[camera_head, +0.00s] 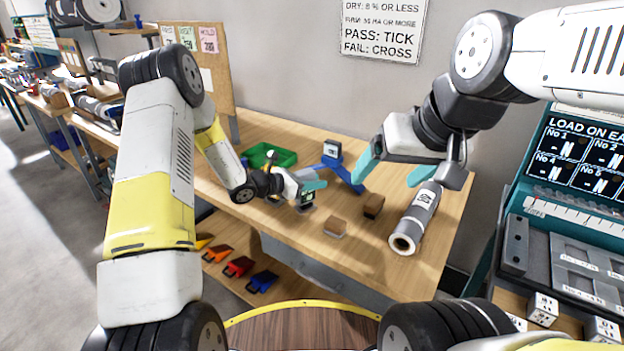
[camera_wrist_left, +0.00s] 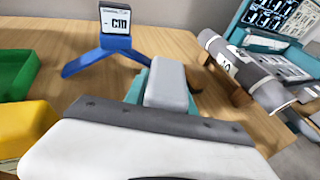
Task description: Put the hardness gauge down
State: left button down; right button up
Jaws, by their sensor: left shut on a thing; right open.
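My left gripper (camera_head: 312,188) is shut on the hardness gauge (camera_head: 306,201), a small dark-and-grey device with a little display. It is low over the table, in front of the blue stand; whether the gauge touches the table I cannot tell. In the left wrist view a grey block-shaped body (camera_wrist_left: 170,86), probably the gauge, stands at the teal fingers, which are mostly hidden. My right gripper (camera_head: 394,172) is open and empty, above and left of the grey roll (camera_head: 412,222). The roll also shows in the left wrist view (camera_wrist_left: 240,66), with a white label.
A blue stand with a small display (camera_head: 333,150) stands behind the left gripper. A green tray (camera_head: 268,155) lies to its left. A teal rack (camera_head: 540,190) stands at right. Some table front is clear.

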pick_arm(q)
jog(key=shift+f, duration=1.35)
jog(key=shift+f, duration=0.1)
jog(key=c, duration=1)
grip_release()
jog(key=shift+c, duration=0.2)
